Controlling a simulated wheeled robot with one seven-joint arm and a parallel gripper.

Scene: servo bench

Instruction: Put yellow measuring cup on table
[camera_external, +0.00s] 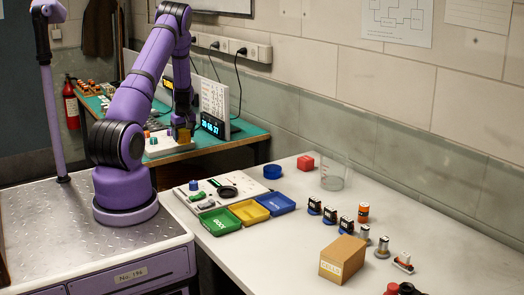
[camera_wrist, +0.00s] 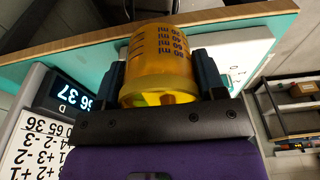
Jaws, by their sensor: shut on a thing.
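The yellow measuring cup (camera_wrist: 158,62) is see-through amber with ml markings and fills the space between the two dark fingers of my gripper (camera_wrist: 162,80) in the wrist view. The fingers are shut on it. In the external view, my gripper (camera_external: 182,124) hangs over the green-topped bench at the back, with a small yellow patch of the cup (camera_external: 183,136) showing. I cannot tell whether the cup touches anything below. The white table (camera_external: 275,240) stretches across the front right.
A display panel with a clock (camera_external: 214,108) stands beside my gripper, and a white box (camera_external: 160,145) lies below it. The white table holds green (camera_external: 220,221), yellow (camera_external: 249,212) and blue (camera_external: 278,204) trays, a clear beaker (camera_external: 334,172) and a cardboard box (camera_external: 343,260). Its front left is bare.

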